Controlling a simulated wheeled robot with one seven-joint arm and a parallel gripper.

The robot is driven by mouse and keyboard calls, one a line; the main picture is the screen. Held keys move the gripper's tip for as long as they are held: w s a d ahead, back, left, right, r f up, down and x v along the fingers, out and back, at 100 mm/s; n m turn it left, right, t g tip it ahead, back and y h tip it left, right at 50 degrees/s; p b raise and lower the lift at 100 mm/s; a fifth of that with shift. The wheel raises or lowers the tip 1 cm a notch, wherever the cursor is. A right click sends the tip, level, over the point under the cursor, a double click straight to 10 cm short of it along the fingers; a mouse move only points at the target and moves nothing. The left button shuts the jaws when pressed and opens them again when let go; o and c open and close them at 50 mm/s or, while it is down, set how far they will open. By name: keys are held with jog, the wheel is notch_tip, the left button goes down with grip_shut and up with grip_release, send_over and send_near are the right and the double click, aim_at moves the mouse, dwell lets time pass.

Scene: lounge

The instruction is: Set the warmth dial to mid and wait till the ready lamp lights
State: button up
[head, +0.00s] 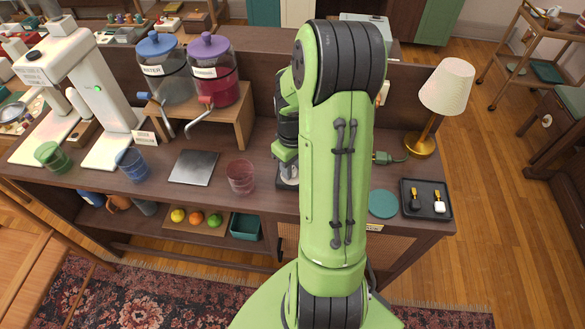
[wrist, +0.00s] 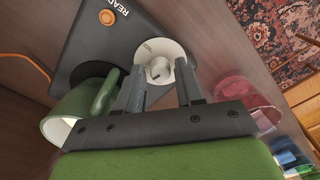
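The warmth dial (wrist: 172,50) is a pale round disc with a small raised knob (wrist: 159,70) on a dark warmer (wrist: 90,45) in the wrist view. The orange ready lamp (wrist: 107,17) is beside the lettering "READ", cut off at the frame edge; I cannot tell if it is lit. My gripper (wrist: 161,77) is open, its two fingers apart with the knob showing between them. I cannot tell whether they touch it. The dial's setting is not readable. In the head view my arm hides the dial and lamp.
A green mug (wrist: 65,120) stands close beside my fingers at the warmer. A reddish glass (head: 241,177) is on the counter left of my arm. A lamp (head: 447,86), a teal coaster (head: 383,204) and a black tray (head: 427,211) are to the right.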

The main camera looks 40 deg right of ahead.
aim_at(293, 170)
jog(key=shift+f, duration=0.15)
grip_shut()
jog(key=m, duration=0.4)
jog(key=shift+m, duration=0.4)
grip_release()
notch_tip(293, 170, up, 16)
jog(key=p, duration=0.4)
jog(key=shift+f, duration=0.1)
